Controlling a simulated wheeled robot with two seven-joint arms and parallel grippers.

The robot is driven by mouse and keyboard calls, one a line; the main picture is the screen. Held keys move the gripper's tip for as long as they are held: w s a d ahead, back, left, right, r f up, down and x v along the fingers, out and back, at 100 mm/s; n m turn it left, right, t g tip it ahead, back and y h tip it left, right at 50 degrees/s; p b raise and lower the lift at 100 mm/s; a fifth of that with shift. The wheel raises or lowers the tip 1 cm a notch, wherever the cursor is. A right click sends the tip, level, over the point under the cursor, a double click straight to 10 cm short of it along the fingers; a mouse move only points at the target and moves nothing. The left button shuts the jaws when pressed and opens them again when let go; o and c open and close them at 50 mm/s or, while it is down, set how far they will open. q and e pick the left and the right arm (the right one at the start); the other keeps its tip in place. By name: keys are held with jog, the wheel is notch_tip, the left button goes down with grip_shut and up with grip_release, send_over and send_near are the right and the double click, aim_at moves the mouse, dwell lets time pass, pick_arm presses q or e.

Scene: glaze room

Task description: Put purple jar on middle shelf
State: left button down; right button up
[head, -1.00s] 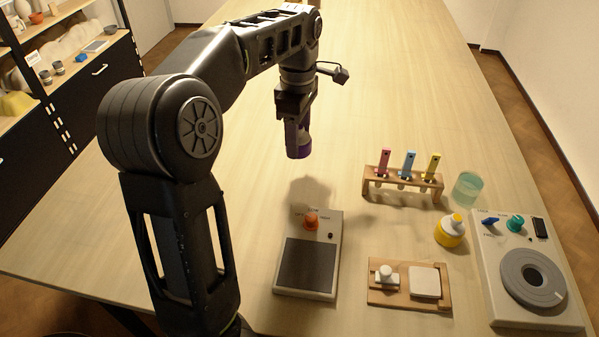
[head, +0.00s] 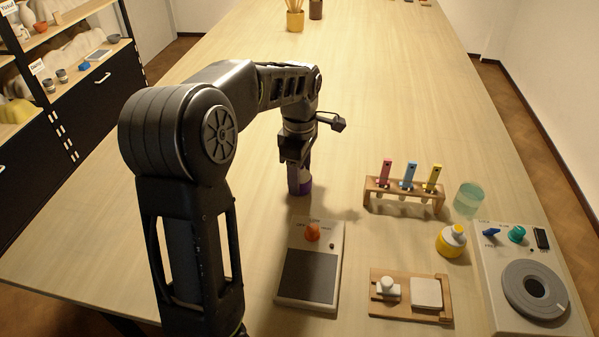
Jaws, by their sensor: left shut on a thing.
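The purple jar (head: 300,186) is upright under my left gripper (head: 297,160) in the head view, over the middle of the table. The gripper is shut on its upper part, and the fingers partly hide it. The jar's base is at or close to the tabletop; I cannot tell if it touches. A black shelf unit with wooden boards stands at the far left. An upper board (head: 78,14) and a lower board (head: 85,72) show, and the picture edge cuts the unit off, so I cannot tell which is the middle shelf. My right gripper is out of view.
To the right are a rack of coloured sticks (head: 405,195), a yellow bottle (head: 451,242), a translucent cup (head: 467,199) and a dial device (head: 500,262).

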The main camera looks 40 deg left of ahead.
pick_arm(q)
jog(key=shift+f, duration=0.2)
jog(key=c, duration=0.6)
grip_release()
jog(key=shift+f+b, duration=0.1)
jog(key=shift+b, duration=0.45)
notch_tip(320, 180, up, 8)
jog(key=shift+r, duration=0.1)
